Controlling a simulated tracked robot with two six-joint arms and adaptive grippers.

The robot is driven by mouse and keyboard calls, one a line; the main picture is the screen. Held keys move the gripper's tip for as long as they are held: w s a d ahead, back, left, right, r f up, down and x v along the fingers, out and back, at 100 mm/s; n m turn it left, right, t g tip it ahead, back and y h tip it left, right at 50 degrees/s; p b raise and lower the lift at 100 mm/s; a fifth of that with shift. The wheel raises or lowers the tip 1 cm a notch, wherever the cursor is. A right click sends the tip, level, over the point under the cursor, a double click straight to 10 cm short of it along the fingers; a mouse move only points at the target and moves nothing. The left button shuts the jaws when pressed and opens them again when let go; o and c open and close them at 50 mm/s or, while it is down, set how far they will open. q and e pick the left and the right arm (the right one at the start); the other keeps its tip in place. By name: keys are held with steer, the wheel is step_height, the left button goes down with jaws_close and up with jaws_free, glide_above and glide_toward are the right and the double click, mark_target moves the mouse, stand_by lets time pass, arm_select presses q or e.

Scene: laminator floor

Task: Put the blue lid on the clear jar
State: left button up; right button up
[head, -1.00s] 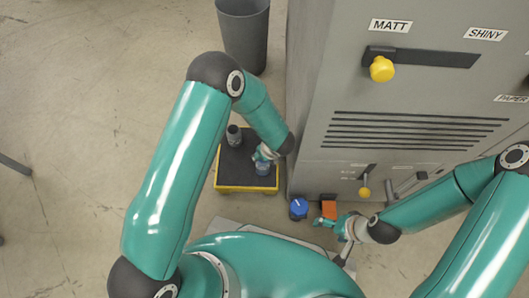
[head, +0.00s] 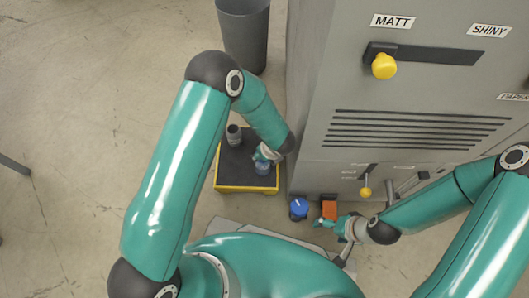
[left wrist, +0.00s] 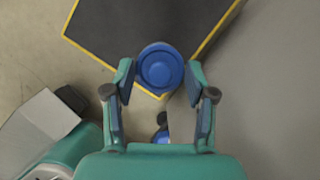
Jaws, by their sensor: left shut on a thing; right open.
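In the left wrist view a round blue lid (left wrist: 160,68) sits between the fingertips of my left gripper (left wrist: 159,72), which is shut on it. In the head view that gripper (head: 262,153) is above the right part of a black platform with a yellow edge (head: 228,189). A pale, bluish clear jar (head: 262,168) shows just below the fingers. I cannot tell whether the lid touches the jar. The fingers partly hide both in the head view. My right gripper (head: 325,222) is open and empty, low by the machine's foot.
A grey bottle (head: 233,135) stands on the platform, left of my left gripper. A blue round-topped object (head: 299,208) and an orange block (head: 329,209) are at the base of the grey machine (head: 330,80). A grey bin (head: 243,35) stands behind. The floor at left is mostly clear.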

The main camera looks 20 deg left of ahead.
stand_by(0.4)
arm_select(q)
steer(key=o, duration=1.3)
steer(key=shift+r, duration=0.1)
steer(key=shift+r+p, duration=2.25)
steer(key=shift+r, duration=1.15)
jaws_close()
